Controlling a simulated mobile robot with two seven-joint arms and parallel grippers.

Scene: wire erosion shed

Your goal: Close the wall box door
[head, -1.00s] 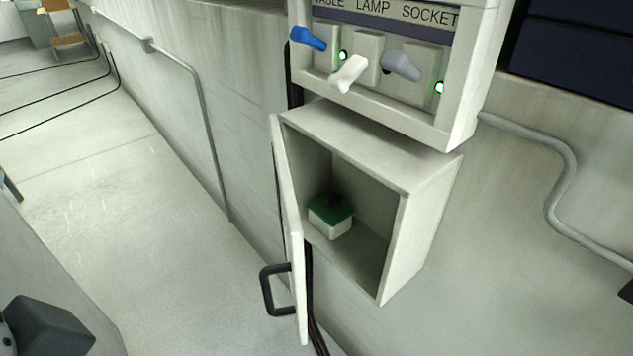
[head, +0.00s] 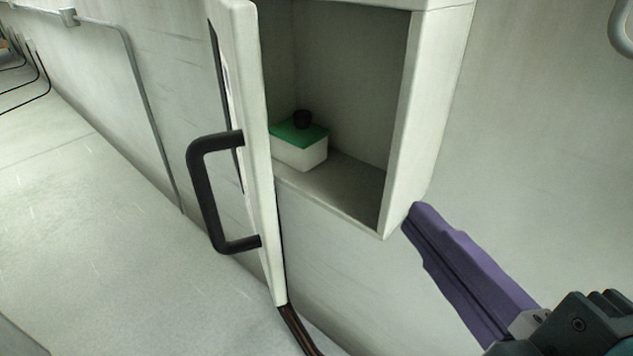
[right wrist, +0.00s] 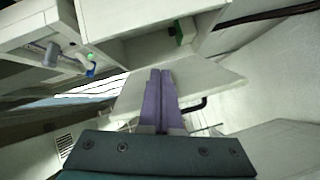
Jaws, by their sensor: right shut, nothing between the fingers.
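The white wall box (head: 425,120) is open in the head view, its door (head: 255,150) swung out to the left with a black bar handle (head: 205,195) on its outer face. My right gripper (head: 416,212) has purple fingers that are shut and empty. In the head view its tips appear by the lower right corner of the box; whether they touch it I cannot tell. In the right wrist view the gripper (right wrist: 160,75) points toward the open door (right wrist: 205,85), and the handle (right wrist: 195,104) shows past its right side. My left gripper is not in view.
A small white box with a green top (head: 300,145) and dark knob sits inside the wall box. A switch panel (right wrist: 45,30) adjoins the wall box. The floor (head: 85,220) at left is clear.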

